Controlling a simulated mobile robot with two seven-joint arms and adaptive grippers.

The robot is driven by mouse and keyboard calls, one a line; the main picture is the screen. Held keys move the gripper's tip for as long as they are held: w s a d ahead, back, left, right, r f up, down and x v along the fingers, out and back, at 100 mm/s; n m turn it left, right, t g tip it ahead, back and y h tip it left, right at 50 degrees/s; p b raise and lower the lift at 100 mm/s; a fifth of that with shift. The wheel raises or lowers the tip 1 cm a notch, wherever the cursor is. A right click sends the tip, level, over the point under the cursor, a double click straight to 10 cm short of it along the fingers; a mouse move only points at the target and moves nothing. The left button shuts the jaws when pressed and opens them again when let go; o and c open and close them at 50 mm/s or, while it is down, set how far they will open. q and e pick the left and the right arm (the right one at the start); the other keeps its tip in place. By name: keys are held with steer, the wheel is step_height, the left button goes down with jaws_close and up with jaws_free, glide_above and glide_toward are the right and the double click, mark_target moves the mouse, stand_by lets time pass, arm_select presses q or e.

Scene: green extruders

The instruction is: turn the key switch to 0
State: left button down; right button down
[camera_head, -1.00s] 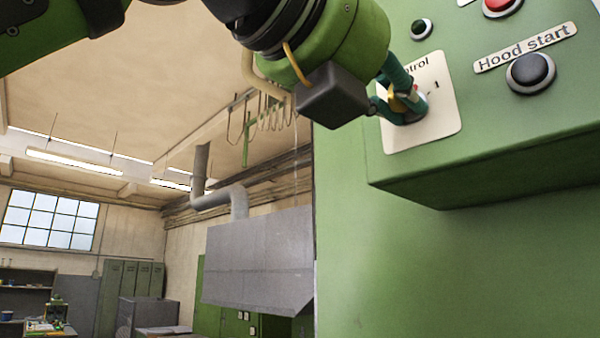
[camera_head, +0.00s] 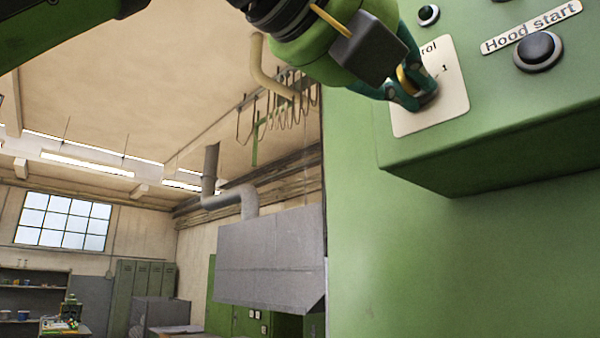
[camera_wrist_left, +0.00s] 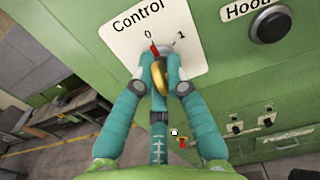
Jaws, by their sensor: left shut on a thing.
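The key switch sits on a white plate marked "Control" (camera_wrist_left: 207,45), with 0 at left and 1 at right. A gold key (camera_wrist_left: 161,80) sticks out of the switch. A red mark (camera_wrist_left: 154,50) on the switch lies just below the 0. The plate (camera_head: 450,108) and the yellow key (camera_head: 403,78) also show in the head view. My left gripper (camera_head: 425,92) is shut on the key, its teal fingers on both sides of it; it fills the middle of the wrist view (camera_wrist_left: 161,66). The fingers partly hide the switch. My right gripper is out of view.
The switch is on a green control box (camera_head: 480,150). A grey hood (camera_head: 270,260) hangs farther back at left. The space below the box is clear.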

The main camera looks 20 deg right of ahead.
arm_select(q)
steer(key=shift+a+r, duration=0.2)
steer(key=shift+r, duration=0.15)
steer(key=c, duration=1.2)
jaws_free()
steer(key=shift+d, duration=0.1)
steer(key=shift+c, duration=0.2)
steer(key=shift+f, duration=0.15)
steer(key=shift+d, duration=0.1)
steer(key=v, duration=1.2)
steer(key=shift+f, duration=0.1)
